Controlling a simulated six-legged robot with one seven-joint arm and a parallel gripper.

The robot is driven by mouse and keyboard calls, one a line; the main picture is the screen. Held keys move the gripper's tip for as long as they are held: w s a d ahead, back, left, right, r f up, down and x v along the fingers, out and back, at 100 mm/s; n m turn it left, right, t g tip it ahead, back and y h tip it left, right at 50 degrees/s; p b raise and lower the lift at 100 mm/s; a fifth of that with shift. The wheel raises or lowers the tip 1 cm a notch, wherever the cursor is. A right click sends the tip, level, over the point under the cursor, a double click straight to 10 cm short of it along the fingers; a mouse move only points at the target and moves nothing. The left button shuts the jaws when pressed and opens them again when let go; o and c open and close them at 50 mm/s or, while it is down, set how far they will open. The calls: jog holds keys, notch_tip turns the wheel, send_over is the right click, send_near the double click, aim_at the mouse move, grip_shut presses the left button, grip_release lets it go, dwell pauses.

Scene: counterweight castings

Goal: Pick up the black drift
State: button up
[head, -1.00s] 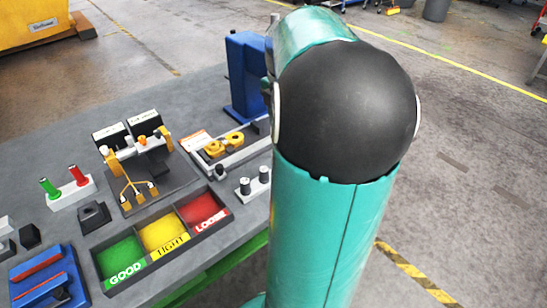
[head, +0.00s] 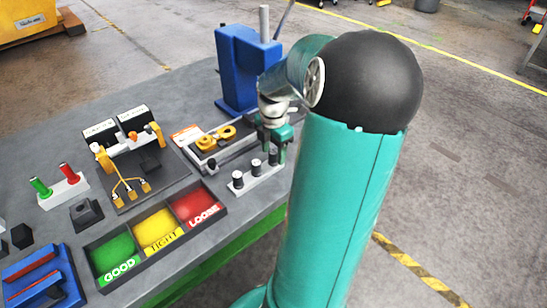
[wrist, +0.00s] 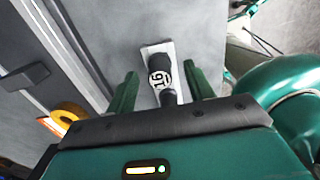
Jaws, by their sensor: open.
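A white block (head: 262,176) near the table's right edge holds three upright black pegs with pale bands, the middle peg (head: 256,166) among them. I cannot tell for sure which black piece is the drift. In the wrist view a black peg with a white number label (wrist: 160,72) lies between my fingers, on the pale block (wrist: 148,92). My gripper (head: 284,145) is open above the far end of this block; its green fingers (wrist: 158,82) stand apart on either side of the row. Another small black peg (head: 212,164) stands left of the block, by the grey tray.
A tray (head: 218,142) with yellow rings lies behind the block, and a blue press (head: 240,75) stands further back. The GOOD, TIGHT and LOOSE bins (head: 155,235) are to the left. A stand with red and green handles (head: 64,192) sits further left.

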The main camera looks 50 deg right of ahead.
jog(key=shift+f, duration=0.5)
jog(key=shift+c, duration=0.4)
jog(key=c, duration=1)
jog(key=shift+r, duration=0.2)
